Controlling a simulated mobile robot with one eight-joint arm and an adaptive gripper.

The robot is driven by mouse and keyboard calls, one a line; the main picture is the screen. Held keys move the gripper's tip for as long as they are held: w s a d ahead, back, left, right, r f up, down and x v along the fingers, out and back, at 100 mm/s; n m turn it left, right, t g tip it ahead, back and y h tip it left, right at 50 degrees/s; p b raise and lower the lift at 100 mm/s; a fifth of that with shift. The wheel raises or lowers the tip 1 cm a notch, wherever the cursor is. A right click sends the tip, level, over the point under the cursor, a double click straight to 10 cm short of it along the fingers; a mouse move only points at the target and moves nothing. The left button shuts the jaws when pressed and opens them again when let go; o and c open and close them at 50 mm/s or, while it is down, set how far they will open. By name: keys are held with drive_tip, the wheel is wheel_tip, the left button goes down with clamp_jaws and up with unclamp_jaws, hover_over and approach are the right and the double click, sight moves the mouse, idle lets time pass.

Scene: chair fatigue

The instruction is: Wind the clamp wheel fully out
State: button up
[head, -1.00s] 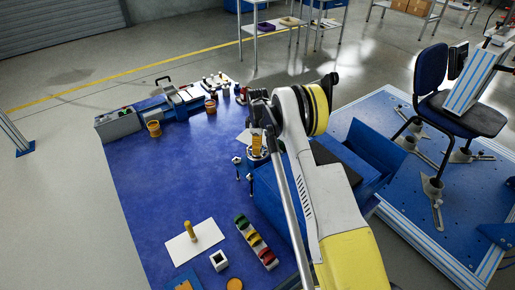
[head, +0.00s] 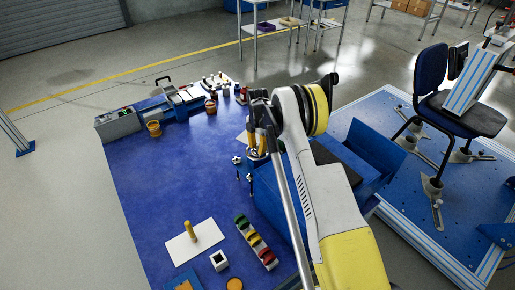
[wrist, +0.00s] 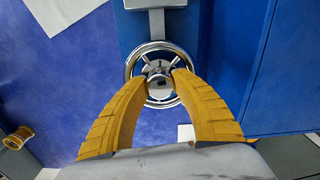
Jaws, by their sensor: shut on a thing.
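The clamp wheel is a shiny chrome ring with spokes and a round hub (wrist: 160,104) in the wrist view. It sits at the end of a grey block (wrist: 154,4) on a blue fixture. My gripper (wrist: 161,77) has its two yellow fingers shut on the hub, inside the rim. In the head view my arm and fingers mostly hide the wheel.
The blue table (head: 165,180) is largely clear to the left. A white card with a yellow peg (head: 190,232), a white square block (head: 219,261) and a rack of coloured pieces (head: 256,243) lie near the front. A chair (head: 470,115) stands on a platform at right.

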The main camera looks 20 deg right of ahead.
sight(258, 146)
drive_tip(key=shift+n, duration=0.6)
drive_tip(key=o, duration=1.2)
wheel_tip(258, 146, up, 12)
